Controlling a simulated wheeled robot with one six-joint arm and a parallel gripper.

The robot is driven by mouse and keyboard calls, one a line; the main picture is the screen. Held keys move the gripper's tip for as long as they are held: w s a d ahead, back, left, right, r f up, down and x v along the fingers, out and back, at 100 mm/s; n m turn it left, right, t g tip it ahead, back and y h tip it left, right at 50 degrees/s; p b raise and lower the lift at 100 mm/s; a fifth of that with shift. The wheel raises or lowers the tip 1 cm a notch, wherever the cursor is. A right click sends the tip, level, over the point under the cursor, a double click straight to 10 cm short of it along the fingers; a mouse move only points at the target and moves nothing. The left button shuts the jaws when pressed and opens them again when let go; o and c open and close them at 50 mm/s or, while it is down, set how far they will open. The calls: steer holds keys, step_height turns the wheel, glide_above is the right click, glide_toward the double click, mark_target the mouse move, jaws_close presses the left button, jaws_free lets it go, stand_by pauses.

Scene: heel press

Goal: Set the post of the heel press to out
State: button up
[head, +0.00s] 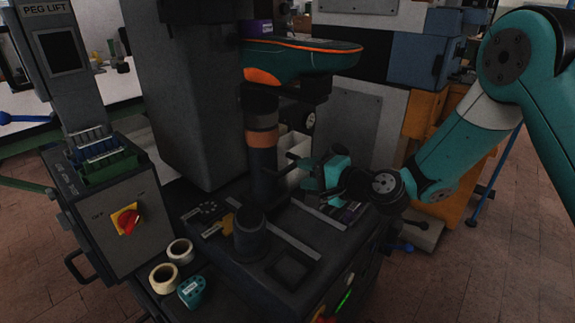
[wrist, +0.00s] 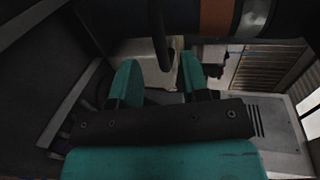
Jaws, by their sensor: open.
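The heel press post (head: 263,150) is a dark upright column with a copper-coloured band, standing on the machine's base beneath a teal and orange shoe (head: 300,58). In the wrist view the banded post (wrist: 213,18) crosses the top edge. A dark rod or handle (wrist: 157,35) hangs there just ahead of my fingers, roughly between them. My gripper (head: 312,172) is to the right of the post, low over the base. Its two teal fingers (wrist: 158,80) are apart with nothing clearly held. Whether the rod touches a finger cannot be told.
A short dark cylinder (head: 250,238) stands on the base in front of the post. Two tape rolls (head: 172,263) and a small teal device (head: 191,291) lie at the front left. A peg-lift panel with a red switch (head: 127,219) stands left. Pale bins sit behind my gripper.

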mark_target(290, 170)
steer(key=x, duration=0.6)
steer(key=shift+w+a+p, duration=0.1)
steer(key=shift+a+p, duration=0.05)
steer(key=shift+p, duration=0.15)
steer(key=shift+c, duration=0.4)
jaws_close()
